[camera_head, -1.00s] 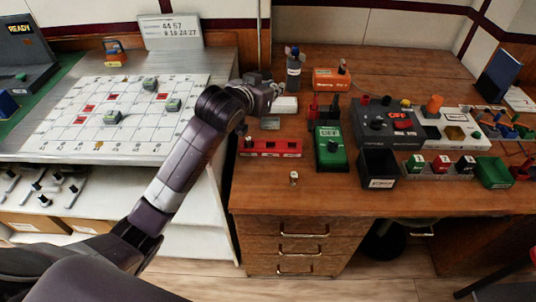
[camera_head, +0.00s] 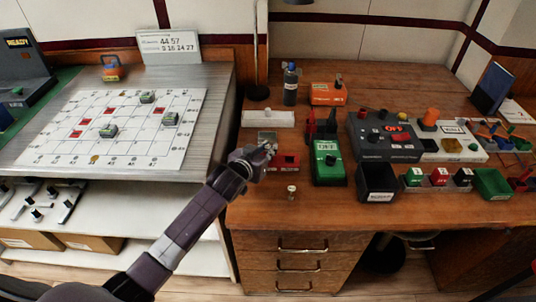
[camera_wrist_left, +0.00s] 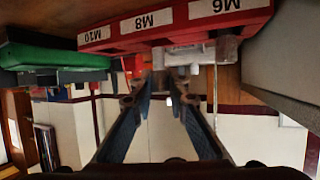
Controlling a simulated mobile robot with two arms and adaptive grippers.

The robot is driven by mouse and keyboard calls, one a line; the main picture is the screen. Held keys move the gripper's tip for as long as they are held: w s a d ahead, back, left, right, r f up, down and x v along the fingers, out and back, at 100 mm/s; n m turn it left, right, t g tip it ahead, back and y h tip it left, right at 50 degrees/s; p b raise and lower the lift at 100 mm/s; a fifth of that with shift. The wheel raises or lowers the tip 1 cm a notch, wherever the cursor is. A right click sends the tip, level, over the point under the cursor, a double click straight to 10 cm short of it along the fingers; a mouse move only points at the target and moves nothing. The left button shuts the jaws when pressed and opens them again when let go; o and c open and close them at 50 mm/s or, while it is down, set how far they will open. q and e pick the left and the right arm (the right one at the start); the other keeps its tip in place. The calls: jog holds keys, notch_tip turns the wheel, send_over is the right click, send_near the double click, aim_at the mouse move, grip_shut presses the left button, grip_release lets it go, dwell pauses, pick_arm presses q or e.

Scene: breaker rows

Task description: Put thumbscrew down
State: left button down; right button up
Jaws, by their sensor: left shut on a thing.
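My left gripper (camera_head: 268,151) is at the left end of the red block (camera_head: 289,162) on the wooden desk. In the left wrist view, the gripper (camera_wrist_left: 160,82) points at the block's edge, close to the M8 and M6 labels on the red block (camera_wrist_left: 180,25). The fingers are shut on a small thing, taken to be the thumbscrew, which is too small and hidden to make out. Pale, clear-looking parts (camera_wrist_left: 228,48) show at the block's edge beside the fingertips. Whether the held thing touches the block cannot be told. My right gripper is not in view.
A green box (camera_head: 328,160) stands just right of the red block. A white box (camera_head: 268,118) lies behind, with a dark bottle (camera_head: 290,85) beyond. A small pale knob-like piece (camera_head: 292,191) stands near the desk's front edge. A black bin (camera_head: 377,183) stands farther right.

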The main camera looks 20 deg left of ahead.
pick_arm(q)
notch_tip(320, 180, down, 2)
jog(key=shift+f, duration=0.25)
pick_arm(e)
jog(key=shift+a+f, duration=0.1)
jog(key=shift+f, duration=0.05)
